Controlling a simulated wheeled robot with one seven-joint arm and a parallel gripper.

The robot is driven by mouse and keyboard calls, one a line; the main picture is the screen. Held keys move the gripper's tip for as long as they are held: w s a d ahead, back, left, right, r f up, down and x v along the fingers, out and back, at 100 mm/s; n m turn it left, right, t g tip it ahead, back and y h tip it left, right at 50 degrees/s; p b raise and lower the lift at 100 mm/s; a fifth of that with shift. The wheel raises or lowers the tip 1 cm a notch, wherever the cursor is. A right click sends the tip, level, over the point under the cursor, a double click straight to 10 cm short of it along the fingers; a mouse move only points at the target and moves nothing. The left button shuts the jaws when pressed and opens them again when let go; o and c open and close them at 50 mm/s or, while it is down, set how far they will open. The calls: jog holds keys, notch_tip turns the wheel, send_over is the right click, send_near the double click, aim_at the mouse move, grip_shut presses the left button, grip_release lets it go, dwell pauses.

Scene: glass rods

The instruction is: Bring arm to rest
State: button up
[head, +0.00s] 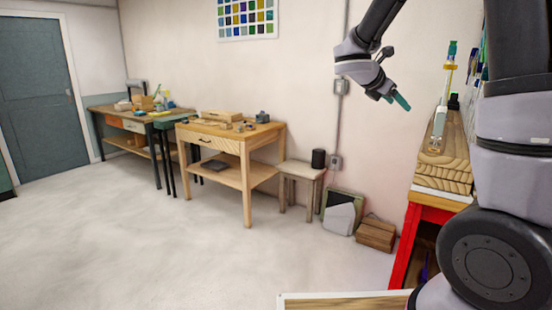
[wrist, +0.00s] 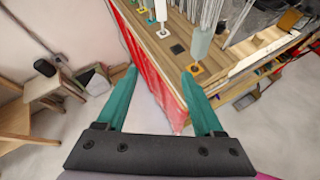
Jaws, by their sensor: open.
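My gripper (head: 401,101) is raised in the air in the head view, left of the red-framed workbench (head: 424,208). In the wrist view my gripper (wrist: 160,78) has its two teal fingers spread wide apart with nothing between them. Below the fingers are the bench's red side (wrist: 150,68) and the pale floor. My arm reaches in from the top right of the head view, bent, and touches nothing that I can see.
Glass rods (wrist: 208,25) and holders stand on the bench top, close beyond the fingertips in the wrist view. A stool (head: 301,178), a wooden table (head: 228,140) and a wooden box (head: 376,234) stand along the wall. The floor at left is clear.

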jog(key=s+m+g+y, duration=0.2)
jog(key=s+m+y, duration=0.4)
jog(key=s+m, duration=0.9)
jog(key=s+a+r+m+t+y, duration=0.3)
jog(key=s+a+m+y, duration=0.3)
jog(key=s+a+m, duration=0.4)
jog(key=shift+s+r+m, duration=0.2)
jog(key=shift+s+m, duration=0.15)
jog(key=shift+m, duration=0.05)
jog(key=shift+a, duration=0.1)
